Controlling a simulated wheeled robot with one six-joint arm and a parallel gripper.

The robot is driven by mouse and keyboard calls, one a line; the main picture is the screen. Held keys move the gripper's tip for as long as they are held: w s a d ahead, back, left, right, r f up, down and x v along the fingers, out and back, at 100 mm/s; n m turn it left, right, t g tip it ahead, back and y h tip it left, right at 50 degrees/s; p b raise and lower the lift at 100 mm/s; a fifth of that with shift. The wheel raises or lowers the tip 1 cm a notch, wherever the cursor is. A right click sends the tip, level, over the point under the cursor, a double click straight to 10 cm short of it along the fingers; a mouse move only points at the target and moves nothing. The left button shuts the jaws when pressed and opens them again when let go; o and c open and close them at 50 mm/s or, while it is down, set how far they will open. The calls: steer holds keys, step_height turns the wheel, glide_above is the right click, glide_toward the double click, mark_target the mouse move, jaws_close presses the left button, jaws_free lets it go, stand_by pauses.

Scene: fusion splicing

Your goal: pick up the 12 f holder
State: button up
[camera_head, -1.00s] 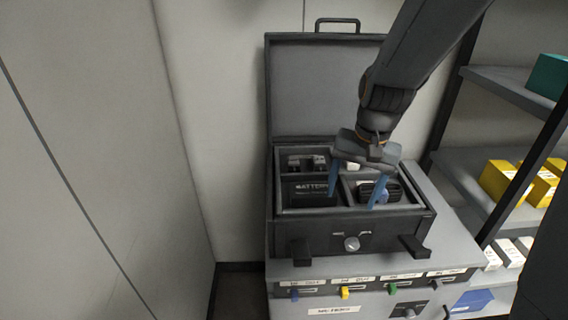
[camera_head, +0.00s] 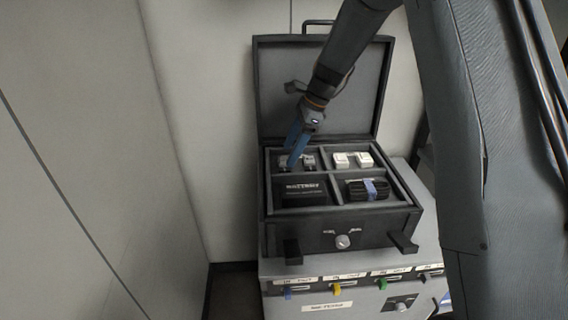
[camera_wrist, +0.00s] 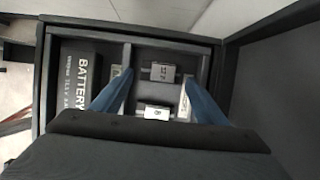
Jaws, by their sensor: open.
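Two small holders lie in the back-left compartment of the open case: a dark grey one on the left (camera_head: 284,163), also in the wrist view (camera_wrist: 160,71), and another on the right (camera_head: 309,162), with a whiter label in the wrist view (camera_wrist: 155,112). The label markings are too small to read surely, so I cannot tell which is the 12 f holder. My gripper (camera_head: 294,154) is open above this compartment. In the wrist view its blue fingers (camera_wrist: 159,78) stand on either side of the left holder, with nothing held.
The case (camera_head: 340,220) stands on a grey cabinet, its lid (camera_head: 290,70) raised behind. A battery (camera_head: 304,190) fills the front-left compartment. Two white blocks (camera_head: 352,160) lie back right, and a black coil with a blue band (camera_head: 368,189) lies front right. Dividers separate the compartments.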

mark_target(284, 161)
steer(key=shift+p+x, duration=0.7)
steer(key=shift+x, duration=1.35)
steer(key=shift+a+r, duration=0.1)
steer(key=c, duration=0.9)
